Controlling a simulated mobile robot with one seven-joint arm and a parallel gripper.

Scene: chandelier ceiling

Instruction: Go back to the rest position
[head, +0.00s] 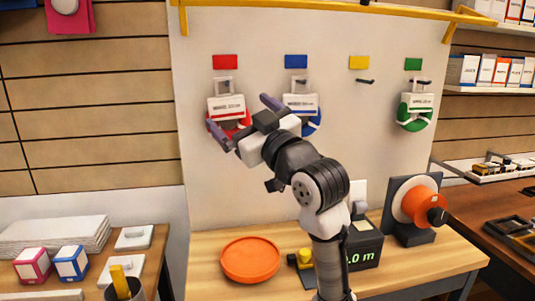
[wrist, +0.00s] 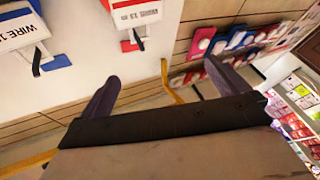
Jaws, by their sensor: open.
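My gripper (head: 244,117) is raised in front of the upright white board (head: 330,150), with its two purple-grey fingers spread and nothing between them. In the head view the fingers overlap the red coil (head: 243,135) and the blue coil (head: 313,127), which hang with white labels on hooks. In the wrist view the open fingers (wrist: 160,85) show, with the red-backed label (wrist: 133,12) and the blue-backed label (wrist: 20,30) beyond them. The fingers look apart from both. A green coil (head: 415,112) hangs at the right.
The hook under the yellow tag (head: 359,62) is bare. On the wooden bench (head: 205,270) are an orange dish (head: 250,259), a black meter box (head: 365,245) and an orange reel (head: 420,205) on a stand. A side table at left holds small boxes (head: 71,263).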

